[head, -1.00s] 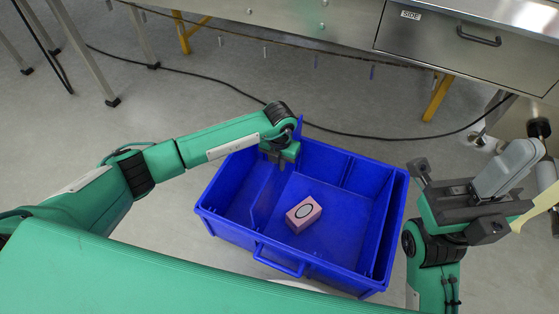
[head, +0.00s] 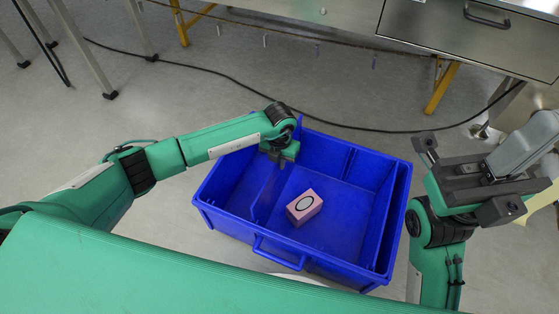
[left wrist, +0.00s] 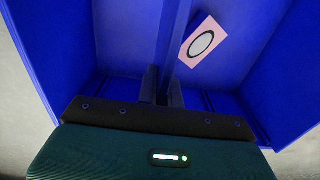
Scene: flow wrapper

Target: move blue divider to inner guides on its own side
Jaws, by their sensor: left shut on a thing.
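The blue divider (head: 267,193) stands across the blue crate (head: 229,225), left of the middle, running from the back towards the front wall. My left gripper (head: 277,158) is over the crate's back part, shut on the divider's upper edge. In the left wrist view the divider (left wrist: 173,45) runs away from between the fingers (left wrist: 162,90). The gripper hides the divider's near end there, and the guides around it are hard to make out. My right gripper (head: 464,178) is open and empty, outside the crate to the right.
A pink box (head: 304,207) with a black oval ring lies on the crate floor, right of the divider. Another blue wall (head: 379,222) sets off a narrow slot at the crate's right. A steel drawer unit (head: 480,35) and a cable (head: 330,127) are behind.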

